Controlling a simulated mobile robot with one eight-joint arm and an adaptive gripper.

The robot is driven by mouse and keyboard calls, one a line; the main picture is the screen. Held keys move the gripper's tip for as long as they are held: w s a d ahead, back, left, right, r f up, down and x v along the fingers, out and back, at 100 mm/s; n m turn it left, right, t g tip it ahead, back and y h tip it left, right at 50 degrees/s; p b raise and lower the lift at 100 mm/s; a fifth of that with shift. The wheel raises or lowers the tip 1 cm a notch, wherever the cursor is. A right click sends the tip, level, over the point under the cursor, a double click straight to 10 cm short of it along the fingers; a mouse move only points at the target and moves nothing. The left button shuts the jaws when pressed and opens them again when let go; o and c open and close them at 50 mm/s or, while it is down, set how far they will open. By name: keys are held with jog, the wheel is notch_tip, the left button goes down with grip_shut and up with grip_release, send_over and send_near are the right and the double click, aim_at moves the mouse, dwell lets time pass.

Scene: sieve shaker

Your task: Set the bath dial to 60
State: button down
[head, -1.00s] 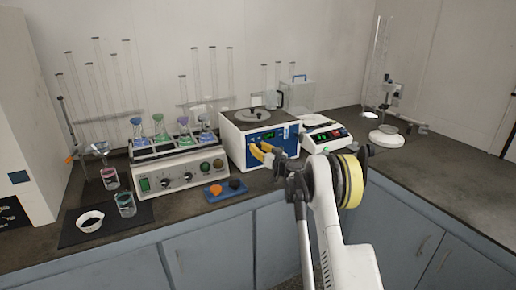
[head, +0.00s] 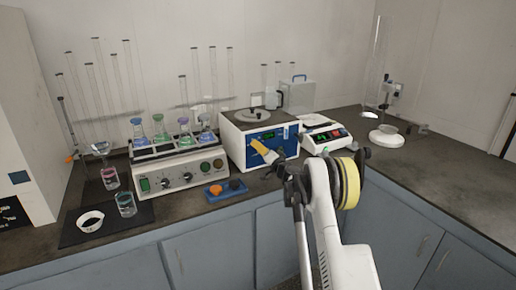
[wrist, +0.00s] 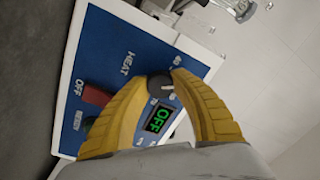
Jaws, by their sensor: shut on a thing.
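The bath is a white box (head: 232,147) with a blue front panel (head: 291,146), at the middle of the bench in the head view. In the wrist view its blue panel (wrist: 100,50) is tilted and close. A dark round dial (wrist: 160,88) with a pale pointer mark sits between my yellow fingertips. My gripper (wrist: 163,80) is shut on the dial; in the head view my gripper (head: 255,145) reaches the panel's front. Numbers around the dial are partly hidden and too small to read surely. A display (wrist: 159,117) reads OFF in green. A red switch (wrist: 97,95) is near OFF lettering.
A shaker with flasks (head: 170,172) stands left of the bath. A blue tray (head: 222,192) with an orange and a dark knob lies in front. A balance (head: 325,138) stands to the right.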

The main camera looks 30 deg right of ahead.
jog(key=m, duration=0.6)
jog(key=shift+h, duration=0.3)
jog(key=m, duration=0.5)
jog(key=shift+h, duration=0.4)
jog(key=shift+m, duration=0.4)
jog(key=c, duration=1)
grip_release()
jog(key=s, duration=0.8)
jog(key=s+f, duration=0.1)
jog(key=s, duration=0.3)
jog(key=shift+a, duration=0.15)
